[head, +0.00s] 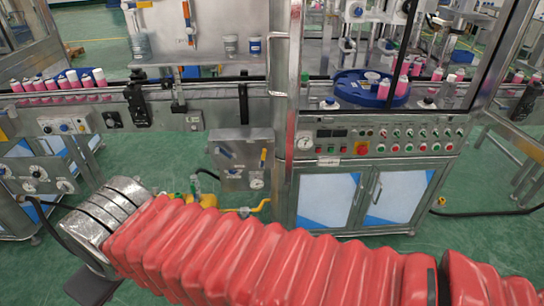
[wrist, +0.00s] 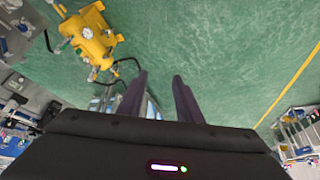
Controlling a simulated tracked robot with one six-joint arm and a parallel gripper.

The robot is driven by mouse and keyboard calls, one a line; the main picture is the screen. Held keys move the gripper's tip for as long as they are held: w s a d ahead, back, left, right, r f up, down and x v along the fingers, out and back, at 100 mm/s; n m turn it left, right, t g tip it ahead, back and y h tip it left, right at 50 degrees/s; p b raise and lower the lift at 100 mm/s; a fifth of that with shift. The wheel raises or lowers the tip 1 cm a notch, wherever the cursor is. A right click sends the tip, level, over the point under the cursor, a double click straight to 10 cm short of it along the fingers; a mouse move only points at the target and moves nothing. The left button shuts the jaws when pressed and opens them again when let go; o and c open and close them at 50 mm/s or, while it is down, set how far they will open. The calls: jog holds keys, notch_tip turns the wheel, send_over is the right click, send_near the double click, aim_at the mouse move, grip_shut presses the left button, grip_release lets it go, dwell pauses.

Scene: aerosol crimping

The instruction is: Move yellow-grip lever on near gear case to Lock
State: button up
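A grey metal box (head: 238,172), which looks like the near gear case, is mounted below the conveyor in the head view, left of the control cabinet. A lever with a yellow-orange grip (head: 263,158) stands roughly upright on its right side. A blue-grip lever (head: 226,153) lies slanted on its left. Position markings such as Lock are too small to read. My gripper (wrist: 160,76) is open and empty in the wrist view, its two dark fingers apart over green floor. The lever is not recognisable in the wrist view. I cannot make out the gripper's fingers in the head view.
A yellow machine (wrist: 92,38) stands on the floor in the wrist view. The control cabinet (head: 325,197) stands right of the box. Pink cans (head: 62,84) line the conveyor. My red-sleeved arm crosses the front, hiding the floor below the box.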

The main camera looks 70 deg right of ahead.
jog(key=shift+w+d, duration=0.1)
jog(key=shift+w, duration=0.45)
jog(key=w+d+f+m+t+h, duration=0.3)
jog(key=w+d+m, duration=0.1)
jog(key=w+d, duration=1.05)
jog(key=w+d+f+m+t+h, duration=0.1)
jog(key=w+d+f+m+h, duration=0.15)
jog(key=d, duration=0.65)
jog(key=w+d+f+m+h, duration=0.1)
jog(key=w+d+f, duration=0.25)
jog(key=d, duration=0.45)
jog(key=s+d+f+m+h, duration=0.2)
jog(key=s+d+f, duration=0.15)
jog(key=d, duration=0.55)
jog(key=s+d+f+m+h, duration=0.1)
jog(key=s+d+f+h, duration=0.1)
jog(key=d+f, duration=0.45)
jog(key=s+d+f+m+g+h, duration=0.1)
jog(key=s+d+f, duration=0.3)
jog(key=s, duration=0.4)
jog(key=s+d+f+m+h, duration=0.3)
jog(key=s+d, duration=0.3)
jog(key=s, duration=0.2)
jog(key=shift+s+d+f+g+h, duration=0.35)
jog(key=shift+f+h, duration=0.25)
jog(key=shift+h, duration=0.25)
